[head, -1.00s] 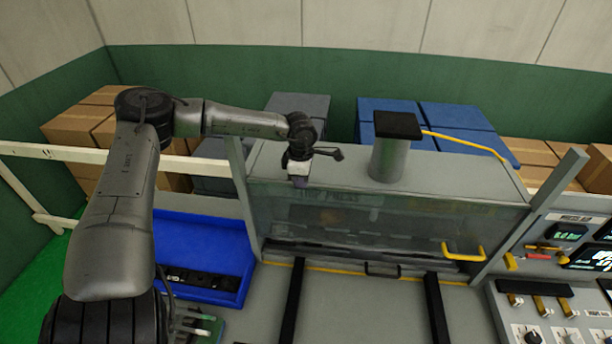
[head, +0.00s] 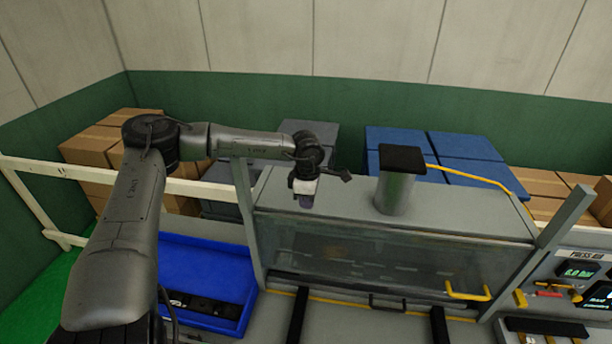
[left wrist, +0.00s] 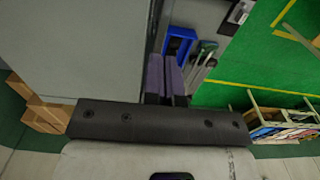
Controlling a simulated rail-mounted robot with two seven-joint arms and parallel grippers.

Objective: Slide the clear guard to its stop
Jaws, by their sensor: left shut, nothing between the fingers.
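The clear guard (head: 400,252) is a see-through panel across the front of the grey press housing, between two upright posts. A yellow handle (head: 468,292) is fixed near its lower right corner. My left gripper (head: 305,200) is at the upper left of the guard, fingers pointing down, far from the handle. Its purple fingers also show in the left wrist view (left wrist: 165,76), shut together with nothing between them. I cannot tell whether they touch the guard or housing. My right gripper is not in view.
A grey cylinder with a black top (head: 399,190) stands on the housing. A blue tray (head: 205,258) with dark parts sits left of the press. A control panel (head: 575,275) is at the right. Black rails (head: 440,326) run forward from below the guard. Cartons and blue boxes stand behind.

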